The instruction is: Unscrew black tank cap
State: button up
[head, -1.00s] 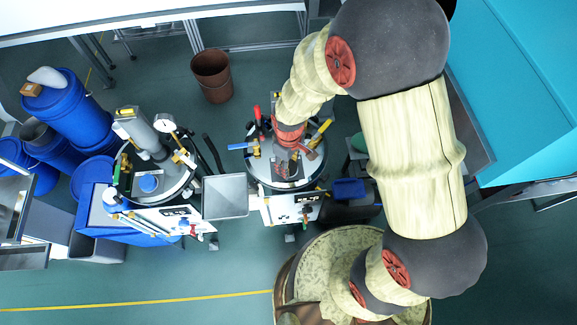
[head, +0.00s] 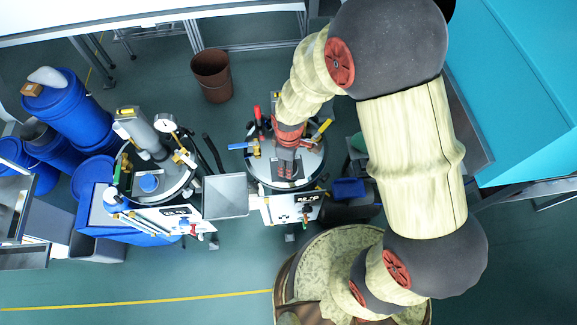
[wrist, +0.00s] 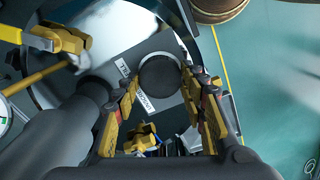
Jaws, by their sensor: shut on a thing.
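The black round tank cap (wrist: 159,75) is in the upper middle of the wrist view, on the tank's shiny metal lid (wrist: 115,35) beside white labels. My gripper (wrist: 160,80) has one yellow-and-dark finger on each side of the cap and is shut on it. In the head view my gripper (head: 286,168) reaches down over the lid of the right-hand tank (head: 310,175). The cap is hidden there by my gripper and wrist.
Yellow-handled (head: 323,129), red-handled (head: 257,113) and blue-handled (head: 238,146) valves stand around the lid. A grey tray (head: 225,195) and a second tank (head: 160,180) are to the left. A brown bin (head: 211,75) stands behind on open floor.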

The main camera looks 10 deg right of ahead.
jog(key=shift+n, duration=1.7)
jog(key=shift+n, duration=1)
jog(key=shift+f+n, duration=0.1)
jog(key=shift+n, duration=0.6)
jog(key=shift+s, duration=0.1)
jog(key=n, duration=0.3)
jog(key=shift+p, duration=0.35)
jog(key=o, duration=1.1)
